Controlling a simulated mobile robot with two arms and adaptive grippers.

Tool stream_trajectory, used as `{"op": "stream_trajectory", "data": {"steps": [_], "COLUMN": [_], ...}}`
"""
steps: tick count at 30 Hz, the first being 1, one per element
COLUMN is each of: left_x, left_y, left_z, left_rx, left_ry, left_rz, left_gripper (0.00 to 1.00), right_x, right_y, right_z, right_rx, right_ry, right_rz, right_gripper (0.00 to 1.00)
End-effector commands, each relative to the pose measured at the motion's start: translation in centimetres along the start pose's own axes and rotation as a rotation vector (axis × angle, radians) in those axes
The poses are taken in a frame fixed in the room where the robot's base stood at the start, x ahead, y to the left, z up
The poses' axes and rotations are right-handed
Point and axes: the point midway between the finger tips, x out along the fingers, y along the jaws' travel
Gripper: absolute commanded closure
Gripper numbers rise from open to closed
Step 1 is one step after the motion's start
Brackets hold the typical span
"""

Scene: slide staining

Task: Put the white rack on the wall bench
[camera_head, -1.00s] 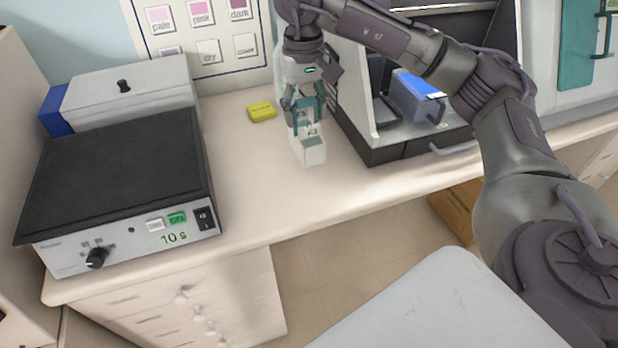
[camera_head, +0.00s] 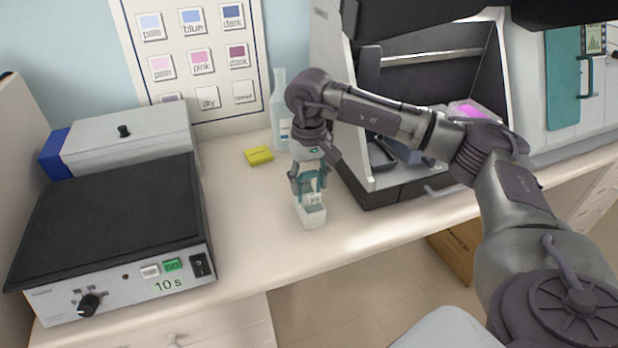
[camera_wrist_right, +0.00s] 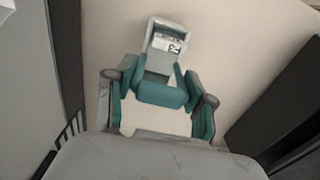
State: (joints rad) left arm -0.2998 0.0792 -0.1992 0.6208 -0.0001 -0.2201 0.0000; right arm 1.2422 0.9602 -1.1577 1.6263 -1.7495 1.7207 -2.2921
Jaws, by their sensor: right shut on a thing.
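The white rack (camera_head: 312,217) is a small pale box with an upright handle part, at the front middle of the bench top. My right gripper (camera_head: 312,186) points down and is shut on its upper part. In the right wrist view the rack (camera_wrist_right: 163,48) shows beyond the teal fingers of the gripper (camera_wrist_right: 160,92), with a small dark-marked label inside. The rack is at or just above the bench (camera_head: 250,215); I cannot tell whether it touches. My left gripper is not in view.
A hotplate-like box with a black top (camera_head: 110,215) stands left of the rack. A yellow block (camera_head: 259,155) and a clear bottle (camera_head: 280,115) are behind it. A dark-fronted hood (camera_head: 405,185) stands close on the right. Bench between is clear.

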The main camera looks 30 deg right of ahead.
Motion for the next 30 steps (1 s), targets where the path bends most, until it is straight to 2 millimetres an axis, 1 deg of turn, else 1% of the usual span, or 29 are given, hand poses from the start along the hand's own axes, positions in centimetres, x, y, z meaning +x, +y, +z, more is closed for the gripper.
{"op": "stream_trajectory", "data": {"steps": [6, 9, 10, 14, 23, 25, 27, 30], "left_x": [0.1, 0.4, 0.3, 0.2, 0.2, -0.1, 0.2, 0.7], "left_y": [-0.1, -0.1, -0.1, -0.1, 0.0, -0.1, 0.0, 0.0], "left_z": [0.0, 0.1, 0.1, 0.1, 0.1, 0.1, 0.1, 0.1], "left_rx": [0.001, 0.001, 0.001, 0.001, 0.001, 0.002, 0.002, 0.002], "left_ry": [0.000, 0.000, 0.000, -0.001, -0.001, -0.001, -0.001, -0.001], "left_rz": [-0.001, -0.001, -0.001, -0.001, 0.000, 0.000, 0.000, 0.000], "left_gripper": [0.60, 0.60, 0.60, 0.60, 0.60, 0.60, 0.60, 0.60], "right_x": [0.0, 0.3, 0.3, 0.2, 0.1, -0.2, -0.6, -2.1], "right_y": [0.0, 0.0, 0.0, 0.0, 0.0, 0.0, 0.0, -0.1], "right_z": [-0.1, -0.1, -0.1, 0.0, 0.0, -0.1, -0.1, -0.1], "right_rx": [0.001, 0.001, 0.001, 0.001, 0.000, 0.000, 0.000, 0.001], "right_ry": [0.003, 0.002, 0.002, 0.002, 0.002, 0.002, 0.004, 0.007], "right_rz": [-0.001, -0.001, 0.000, 0.000, 0.000, -0.001, -0.002, -0.002], "right_gripper": [1.00, 1.00, 0.43, 0.21, 0.21, 0.21, 0.21, 0.21]}}
